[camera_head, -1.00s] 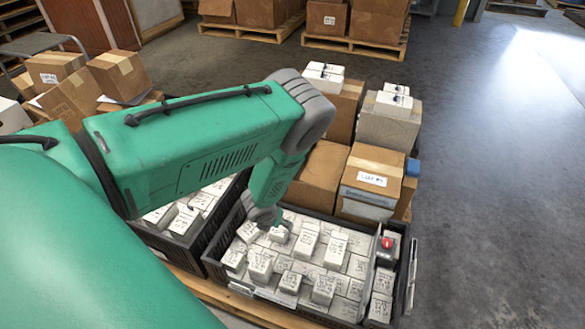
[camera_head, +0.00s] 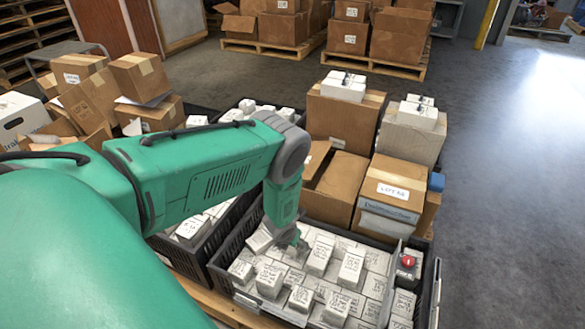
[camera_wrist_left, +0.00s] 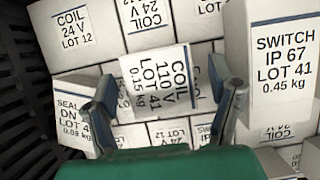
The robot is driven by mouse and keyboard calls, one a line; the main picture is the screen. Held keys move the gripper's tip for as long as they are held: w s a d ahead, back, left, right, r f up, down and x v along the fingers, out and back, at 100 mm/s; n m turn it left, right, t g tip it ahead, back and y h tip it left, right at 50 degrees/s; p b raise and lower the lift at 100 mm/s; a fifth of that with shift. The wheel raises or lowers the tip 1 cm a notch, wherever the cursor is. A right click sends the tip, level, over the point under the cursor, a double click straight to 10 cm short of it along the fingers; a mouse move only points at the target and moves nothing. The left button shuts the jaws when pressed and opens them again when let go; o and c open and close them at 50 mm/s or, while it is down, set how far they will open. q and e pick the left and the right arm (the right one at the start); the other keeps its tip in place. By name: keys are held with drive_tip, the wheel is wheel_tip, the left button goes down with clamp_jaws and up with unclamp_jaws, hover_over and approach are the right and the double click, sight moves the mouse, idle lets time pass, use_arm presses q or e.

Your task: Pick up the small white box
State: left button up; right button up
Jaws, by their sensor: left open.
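My left gripper (camera_head: 284,238) reaches down into a black crate (camera_head: 226,276) packed with small white boxes. In the left wrist view the open gripper (camera_wrist_left: 161,76) has one finger on each side of a small white box (camera_wrist_left: 156,100) labelled "COIL 110 V LOT 41". Whether the fingers touch it cannot be told. A taller white box (camera_wrist_left: 284,72) labelled "SWITCH IP 67 LOT 41" stands right of the right finger. A "COIL 24 V LOT 12" box (camera_wrist_left: 75,32) lies at upper left. My right gripper is not in view.
The crate's black wall (camera_wrist_left: 22,115) is close on the left in the wrist view. A labelled cardboard box (camera_head: 392,190) stands behind the crate at the right. A red button (camera_head: 408,261) sits at the crate's right side. Open floor (camera_head: 500,200) lies right.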

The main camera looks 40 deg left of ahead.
use_arm(q)
drive_tip(key=shift+a, duration=0.15)
drive_tip(key=c, duration=1.3)
drive_tip(key=shift+c, duration=0.2)
